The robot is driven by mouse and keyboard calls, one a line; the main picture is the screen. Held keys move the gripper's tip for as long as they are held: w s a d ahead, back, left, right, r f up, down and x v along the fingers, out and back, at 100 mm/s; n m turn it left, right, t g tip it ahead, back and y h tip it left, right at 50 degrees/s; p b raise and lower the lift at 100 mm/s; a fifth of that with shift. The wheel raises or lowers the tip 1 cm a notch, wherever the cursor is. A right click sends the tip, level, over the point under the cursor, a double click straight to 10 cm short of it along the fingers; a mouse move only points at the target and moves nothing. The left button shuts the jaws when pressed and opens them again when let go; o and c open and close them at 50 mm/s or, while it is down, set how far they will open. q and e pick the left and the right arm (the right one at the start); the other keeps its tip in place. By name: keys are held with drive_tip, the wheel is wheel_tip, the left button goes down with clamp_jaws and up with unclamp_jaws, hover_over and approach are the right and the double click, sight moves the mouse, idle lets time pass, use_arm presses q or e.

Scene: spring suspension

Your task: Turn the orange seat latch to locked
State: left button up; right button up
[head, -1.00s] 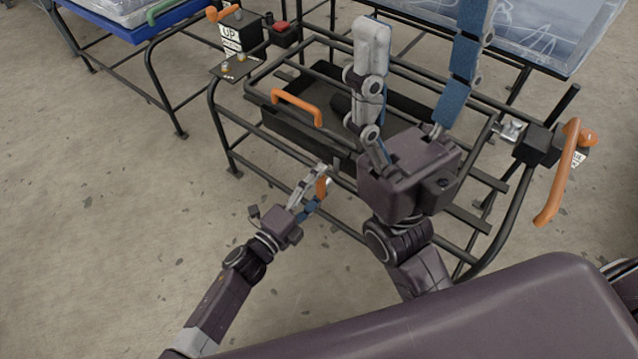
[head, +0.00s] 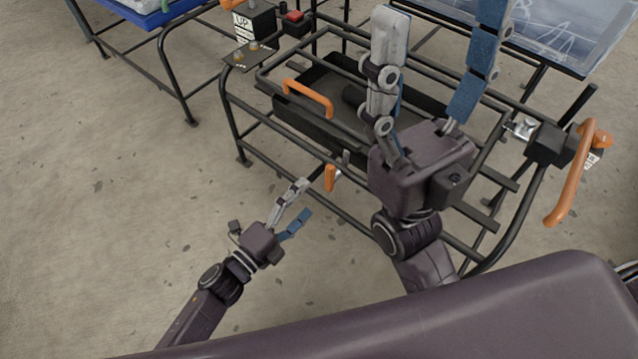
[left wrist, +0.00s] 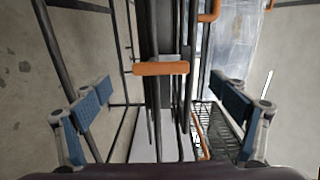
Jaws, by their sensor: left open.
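The orange seat latch (head: 330,177) is a short orange grip at the near side rail of the black tube frame (head: 285,170). It points roughly up and down in the head view. In the left wrist view the latch (left wrist: 160,68) lies crosswise, ahead of and between the spread fingers. My left gripper (head: 305,198) is open and empty, to the lower left of the latch and apart from it. Its fingers (left wrist: 163,95) show at both sides of the wrist view. My right gripper (head: 440,15) is open, its long fingers raised over the frame.
An orange bar handle (head: 308,97) stands on a black tray within the frame. A long orange lever (head: 575,175) is at the right end. A red button box (head: 296,20) and a plate with small knobs (head: 250,55) sit at the back left. The floor at left is clear.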

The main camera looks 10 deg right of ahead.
use_arm(q)
drive_tip(key=shift+v, duration=1.75)
